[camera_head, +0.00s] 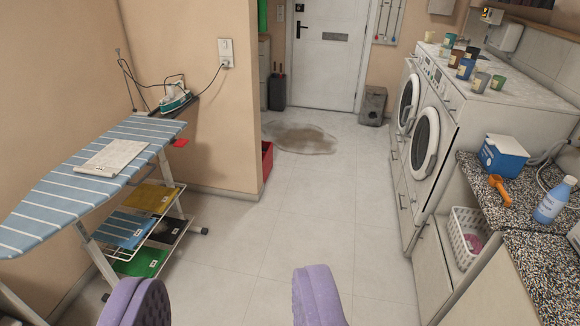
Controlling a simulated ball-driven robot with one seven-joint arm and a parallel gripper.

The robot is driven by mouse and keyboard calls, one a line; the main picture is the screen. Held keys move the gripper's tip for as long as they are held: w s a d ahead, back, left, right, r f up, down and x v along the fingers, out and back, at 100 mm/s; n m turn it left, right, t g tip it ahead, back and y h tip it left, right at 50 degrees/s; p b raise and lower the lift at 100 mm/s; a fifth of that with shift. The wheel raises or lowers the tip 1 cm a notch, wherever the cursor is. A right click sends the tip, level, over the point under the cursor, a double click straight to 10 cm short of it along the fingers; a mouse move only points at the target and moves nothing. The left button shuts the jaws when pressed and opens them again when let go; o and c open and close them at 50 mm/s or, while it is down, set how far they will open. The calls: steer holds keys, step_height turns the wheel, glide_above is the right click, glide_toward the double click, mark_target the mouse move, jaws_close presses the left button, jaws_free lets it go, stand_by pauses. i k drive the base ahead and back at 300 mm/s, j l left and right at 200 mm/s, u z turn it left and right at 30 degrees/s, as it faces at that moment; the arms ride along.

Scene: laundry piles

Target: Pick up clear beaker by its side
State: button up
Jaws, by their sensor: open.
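My gripper (228,296) shows at the bottom as two purple padded fingers, wide apart with only floor between them. I cannot make out a clear beaker for certain. Several small cups or jars stand on top of the white washing machines (490,108) at the right, among them a blue one (465,69), a dark brown one (456,58) and a pale greenish one (480,81). They are too small to tell whether one is a clear beaker. My gripper is far from them, lower and to the left.
An ironing board (60,205) with an iron (174,98) stands at the left. A speckled counter (530,220) at the right holds a blue-and-white box (503,155), an orange scoop (499,188) and a bottle (552,200). The tiled floor between is clear, with a brown puddle (300,139) near the door.

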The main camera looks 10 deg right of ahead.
mark_target(445, 48)
steer(key=i+j, duration=0.1)
steer(key=i, duration=2.35)
steer(key=i+j+z, duration=0.1)
steer(key=i+z, duration=0.2)
steer(key=i+j+z, duration=0.2)
steer(key=i+z, duration=0.15)
steer(key=i+j+z, duration=1.05)
steer(key=j+z, duration=0.25)
steer(key=j, duration=0.15)
steer(key=i+j+z, duration=0.1)
steer(key=j+z, duration=0.2)
steer(key=j, duration=0.2)
steer(key=i+j+z, duration=0.1)
steer(key=j+z, duration=0.25)
steer(key=j, duration=0.15)
steer(key=i+j, duration=0.15)
steer(key=j, duration=0.25)
steer(key=i+j, duration=0.1)
steer(key=j, duration=0.3)
steer(key=i+l, duration=0.15)
steer(key=i, duration=0.25)
steer(key=i+j+z, duration=0.15)
steer(key=i, duration=0.2)
steer(key=i+j+z, duration=0.15)
steer(key=i, duration=0.25)
steer(key=i+j+z, duration=0.15)
steer(key=i, duration=0.2)
